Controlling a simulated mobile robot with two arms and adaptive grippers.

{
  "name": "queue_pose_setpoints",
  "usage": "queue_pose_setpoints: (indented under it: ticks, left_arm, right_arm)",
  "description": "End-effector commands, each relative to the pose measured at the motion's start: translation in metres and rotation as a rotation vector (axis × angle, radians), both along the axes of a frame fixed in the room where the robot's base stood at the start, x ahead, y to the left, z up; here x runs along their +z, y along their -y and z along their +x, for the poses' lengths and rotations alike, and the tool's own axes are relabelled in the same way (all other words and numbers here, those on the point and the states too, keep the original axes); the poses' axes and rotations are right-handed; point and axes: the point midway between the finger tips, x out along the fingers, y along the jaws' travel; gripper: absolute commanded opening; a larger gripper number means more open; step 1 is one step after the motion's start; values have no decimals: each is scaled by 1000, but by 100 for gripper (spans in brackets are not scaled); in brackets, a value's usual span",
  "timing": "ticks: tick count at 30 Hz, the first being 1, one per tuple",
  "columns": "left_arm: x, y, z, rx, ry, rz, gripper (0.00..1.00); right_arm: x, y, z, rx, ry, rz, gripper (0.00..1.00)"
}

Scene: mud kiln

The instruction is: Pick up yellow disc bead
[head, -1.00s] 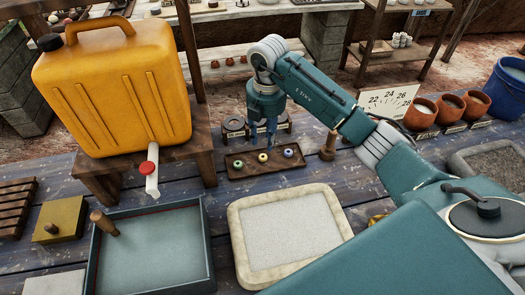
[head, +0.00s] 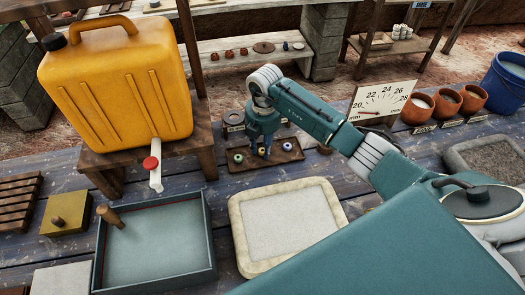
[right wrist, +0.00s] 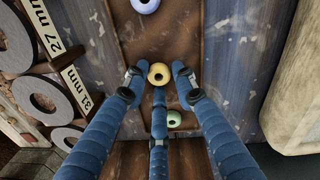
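The yellow disc bead (right wrist: 158,74) lies on a brown wooden tray (right wrist: 190,38) in the right wrist view, its dark hole facing up. My right gripper (right wrist: 157,79) is open above the tray, with its blue fingers spread around the bead; gaps show between the side fingertips and the bead. In the head view my right gripper (head: 264,150) reaches down over the middle of the tray (head: 240,168) and largely hides the yellow bead. A pale green bead (right wrist: 174,119) lies by the lower finger, and a blue-lavender bead (right wrist: 146,4) is at the far end. My left gripper is not in view.
Grey rings (right wrist: 47,97) with size labels stand beside the tray. A pale framed slab (head: 337,217), a shallow teal tray (head: 207,240) and a yellow jug (head: 115,90) are nearby. Orange pots (head: 417,108) and a scale card (head: 384,98) stand to the right.

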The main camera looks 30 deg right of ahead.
Motion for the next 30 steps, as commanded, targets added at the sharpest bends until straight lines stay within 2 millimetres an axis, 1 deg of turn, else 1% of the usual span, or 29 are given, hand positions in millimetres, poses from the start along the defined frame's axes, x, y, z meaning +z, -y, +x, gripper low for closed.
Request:
queue_pose_setpoints:
  ticks: [1,2,12,17,20,23,26,30]
  left_arm:
    - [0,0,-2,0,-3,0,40]
    - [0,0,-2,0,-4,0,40]
    - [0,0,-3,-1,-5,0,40]
    - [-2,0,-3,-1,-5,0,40]
    - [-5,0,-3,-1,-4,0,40]
    - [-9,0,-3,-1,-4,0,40]
    - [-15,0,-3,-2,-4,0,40]
    - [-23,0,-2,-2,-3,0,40]
  right_arm:
    - [0,0,0,0,0,0,12]
    - [0,0,0,0,0,0,8]
    - [1,0,0,-1,1,0,8]
    - [10,1,1,-1,3,-1,8]
    - [23,1,2,-1,5,0,8]
    - [42,1,2,0,7,0,8]
    - [69,1,3,0,9,-1,8]
    - [111,1,3,0,9,-1,8]
